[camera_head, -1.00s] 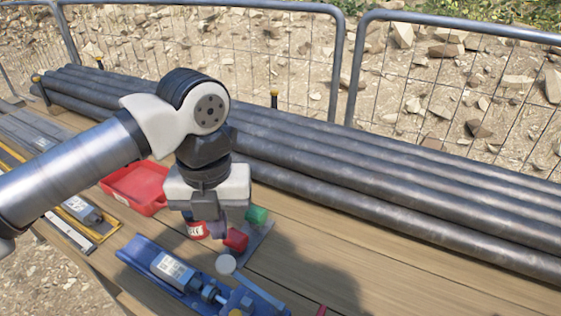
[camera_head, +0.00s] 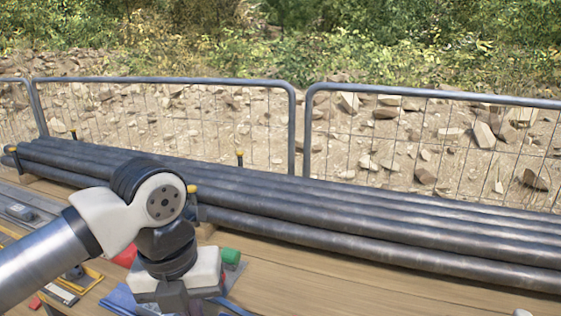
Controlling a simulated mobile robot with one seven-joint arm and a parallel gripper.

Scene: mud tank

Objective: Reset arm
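My gripper (camera_head: 178,297) hangs at the end of my arm at the lower left, over the wooden table. Its body points down and its fingertips are not clearly visible, so I cannot tell whether it is open or shut. No held thing can be made out. A green block (camera_head: 230,256) shows just right of the gripper. Part of a blue holder (camera_head: 122,298) shows to the left of it, and a red tray (camera_head: 126,257) is mostly hidden behind my arm.
Several long dark pipes (camera_head: 370,235) lie along the back of the table (camera_head: 330,285), with yellow-topped posts beside them. A wire fence (camera_head: 420,130) stands behind. Yellow-edged items (camera_head: 84,280) lie at lower left. The table right of the gripper is mostly clear.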

